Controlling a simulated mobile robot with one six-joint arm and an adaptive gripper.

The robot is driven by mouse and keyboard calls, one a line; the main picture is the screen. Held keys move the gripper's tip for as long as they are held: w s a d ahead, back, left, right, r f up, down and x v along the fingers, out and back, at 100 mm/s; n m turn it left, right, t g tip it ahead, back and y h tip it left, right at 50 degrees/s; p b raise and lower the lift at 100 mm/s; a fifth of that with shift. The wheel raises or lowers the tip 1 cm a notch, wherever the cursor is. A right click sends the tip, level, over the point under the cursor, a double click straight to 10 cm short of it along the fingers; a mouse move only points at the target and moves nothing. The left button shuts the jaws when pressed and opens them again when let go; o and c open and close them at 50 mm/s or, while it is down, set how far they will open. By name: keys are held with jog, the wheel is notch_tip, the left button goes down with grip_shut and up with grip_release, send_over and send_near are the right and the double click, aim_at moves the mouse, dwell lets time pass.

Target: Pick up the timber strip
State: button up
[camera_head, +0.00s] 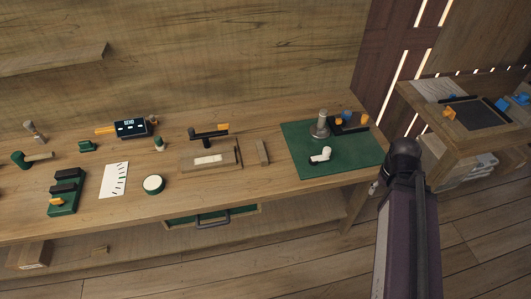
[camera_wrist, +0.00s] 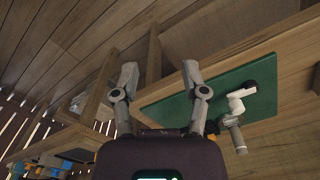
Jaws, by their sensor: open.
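A short timber strip (camera_head: 262,152) lies on the wooden workbench (camera_head: 215,195), just left of the green mat (camera_head: 300,165) in the head view. In the wrist view, a small brown piece at the right edge (camera_wrist: 316,78) may be the same strip, cut off by the frame. My gripper (camera_wrist: 160,72) is open and empty, its two fingers spread apart near the bench's front edge and the green mat (camera_wrist: 175,108). It is well away from the strip. In the head view my arm stands at the right and the fingers cannot be made out.
A white pipe fitting (camera_head: 320,155), a grey metal post (camera_head: 320,125) and a dark holder (camera_head: 349,122) stand on the mat. A wooden tray (camera_head: 211,157) is close left of the strip. A round tin (camera_head: 153,184) and a white card (camera_head: 114,180) lie farther left. A second table (camera_head: 470,130) stands right.

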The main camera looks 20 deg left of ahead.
jog(key=o, duration=0.4)
jog(key=shift+c, duration=0.2)
jog(key=n+t+y+b, duration=0.2)
jog(key=n+t+b, duration=0.2)
jog(key=n, duration=0.2)
send_near(262, 149)
notch_tip(262, 149, up, 3)
jog(key=shift+s+d+r, duration=0.1)
jog(key=shift+s+d, duration=0.3)
jog(key=b+x, duration=0.7)
jog(key=x, duration=0.1)
jog(key=shift+a+f, duration=0.15)
jog(key=shift+f, duration=0.15)
jog(key=shift+f+b, duration=0.1)
jog(key=shift+b, duration=0.25)
